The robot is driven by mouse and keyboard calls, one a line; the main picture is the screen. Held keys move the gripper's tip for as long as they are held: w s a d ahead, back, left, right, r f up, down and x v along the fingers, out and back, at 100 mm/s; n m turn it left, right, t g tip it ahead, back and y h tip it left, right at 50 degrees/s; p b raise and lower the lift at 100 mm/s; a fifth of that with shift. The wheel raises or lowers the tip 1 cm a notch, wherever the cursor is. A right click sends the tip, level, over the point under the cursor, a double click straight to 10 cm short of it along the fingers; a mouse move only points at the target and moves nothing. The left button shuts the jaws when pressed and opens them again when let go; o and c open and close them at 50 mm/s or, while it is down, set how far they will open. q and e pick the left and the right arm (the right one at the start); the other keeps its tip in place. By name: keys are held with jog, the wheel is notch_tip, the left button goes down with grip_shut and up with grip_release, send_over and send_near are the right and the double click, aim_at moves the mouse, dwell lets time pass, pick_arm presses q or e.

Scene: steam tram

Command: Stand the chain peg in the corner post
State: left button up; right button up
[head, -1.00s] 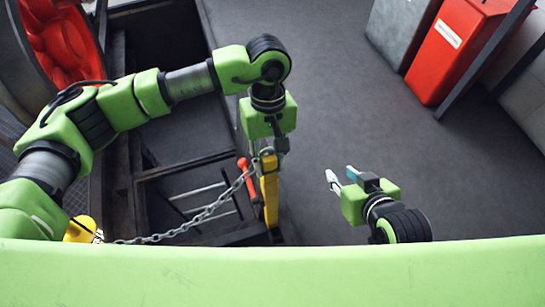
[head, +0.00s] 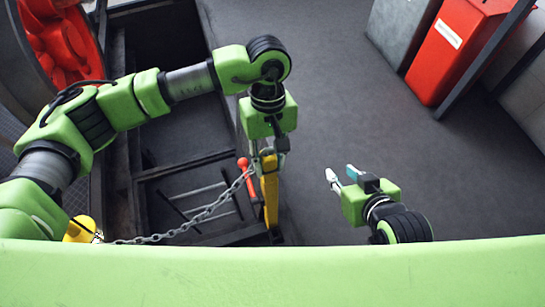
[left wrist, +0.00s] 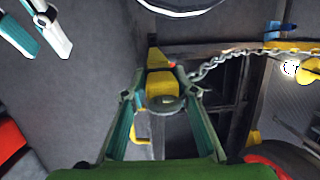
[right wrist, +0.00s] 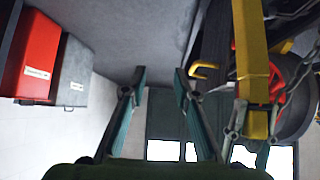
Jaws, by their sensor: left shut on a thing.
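The yellow corner post (head: 270,195) stands at the edge of the dark floor opening, and it also shows in the right wrist view (right wrist: 252,50). My left gripper (head: 268,150) is at the post's top, its fingers either side of the yellow end. It is shut on the chain peg, which is mostly hidden by the fingers; a round grey part (left wrist: 165,104) shows between them. I cannot tell whether the peg is inside the post or just over it. The chain (head: 200,217) runs from there to the lower left. My right gripper (head: 342,180) is open and empty.
A yellow part (head: 80,229) is at the chain's far end. A red-ended lever (head: 247,176) stands close beside the post. A red spoked wheel (head: 62,50) is at upper left. Red (head: 455,45) and grey boxes stand at upper right. The floor between is clear.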

jog(key=shift+w+a+r+t, duration=0.25)
jog(key=shift+w+r+t, duration=0.05)
jog(key=shift+w+r, duration=0.25)
pick_arm(q)
jog(key=shift+f, duration=0.15)
pick_arm(e)
jog(key=shift+w+a+r+t, duration=0.15)
jog(key=shift+w+r+t, duration=0.2)
jog(key=shift+w+t, duration=0.1)
dwell(0.5)
pick_arm(q)
jog(key=o, duration=1.3)
pick_arm(e)
jog(key=shift+w+a+r, duration=0.1)
jog(key=shift+w+r, duration=0.05)
jog(key=shift+r, duration=0.05)
pick_arm(q)
jog(key=shift+w+r, duration=0.2)
jog(key=shift+r, duration=0.3)
jog(key=v, duration=1.1)
pick_arm(e)
jog(key=shift+s+a+r, duration=0.2)
jog(key=shift+s+a, duration=0.05)
jog(key=shift+s, duration=0.1)
